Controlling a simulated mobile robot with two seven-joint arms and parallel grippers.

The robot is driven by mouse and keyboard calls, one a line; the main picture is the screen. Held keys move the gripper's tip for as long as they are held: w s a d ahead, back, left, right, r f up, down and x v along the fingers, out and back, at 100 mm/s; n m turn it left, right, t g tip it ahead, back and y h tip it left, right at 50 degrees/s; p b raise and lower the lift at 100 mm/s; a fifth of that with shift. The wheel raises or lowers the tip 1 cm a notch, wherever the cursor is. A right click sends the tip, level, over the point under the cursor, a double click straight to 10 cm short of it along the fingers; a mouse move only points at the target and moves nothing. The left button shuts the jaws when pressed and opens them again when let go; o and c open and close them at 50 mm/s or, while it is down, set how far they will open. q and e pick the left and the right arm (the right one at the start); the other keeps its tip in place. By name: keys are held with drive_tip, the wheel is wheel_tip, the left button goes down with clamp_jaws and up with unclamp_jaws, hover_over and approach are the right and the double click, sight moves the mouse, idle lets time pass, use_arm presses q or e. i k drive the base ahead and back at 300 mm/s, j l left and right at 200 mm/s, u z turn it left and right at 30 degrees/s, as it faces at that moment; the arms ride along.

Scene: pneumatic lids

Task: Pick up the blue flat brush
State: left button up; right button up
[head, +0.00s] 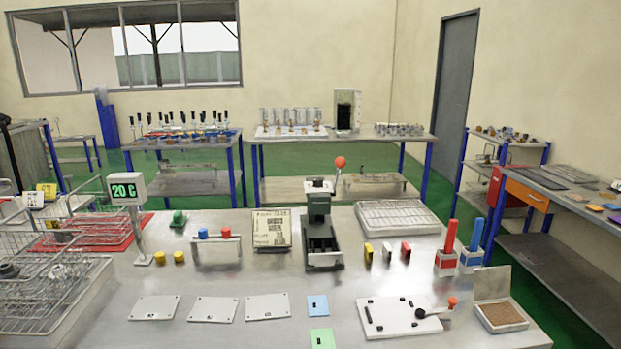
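I cannot clearly make out a blue flat brush. The left one (450,236) is in a white holder with a red front (445,261). The right one (476,235) is in a white holder with a blue front (470,260). A small flat blue piece (317,306) lies near the front middle of the table; it looks like a plate or card. Neither of my grippers is in view.
The steel table (360,282) carries wire baskets (50,290) at left, a dark press (321,235) in the middle, a white board with a red-knobbed lever (390,318) and an open brown-filled box (502,315) at front right. Flat white plates (213,309) lie along the front.

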sight(476, 234)
drive_tip(key=z, duration=2)
drive_tip(key=i+l+z, duration=0.15)
drive_tip(key=i+z, duration=0.55)
drive_tip(key=i, duration=0.25)
drive_tip(key=i+u, duration=0.35)
drive_tip(key=i, duration=0.3)
drive_tip(key=i+l+u, duration=0.2)
drive_tip(key=i+u, duration=0.15)
drive_tip(key=i, duration=0.25)
drive_tip(key=i+j+u, duration=0.1)
drive_tip(key=i+u, duration=1)
drive_tip(key=i+j+u, duration=0.1)
drive_tip(key=i+u, duration=0.6)
drive_tip(key=i+l+u, duration=0.1)
drive_tip(key=i+u, duration=0.65)
drive_tip(key=i+l+u, duration=0.15)
drive_tip(key=i+u, duration=0.4)
drive_tip(key=u, duration=1.45)
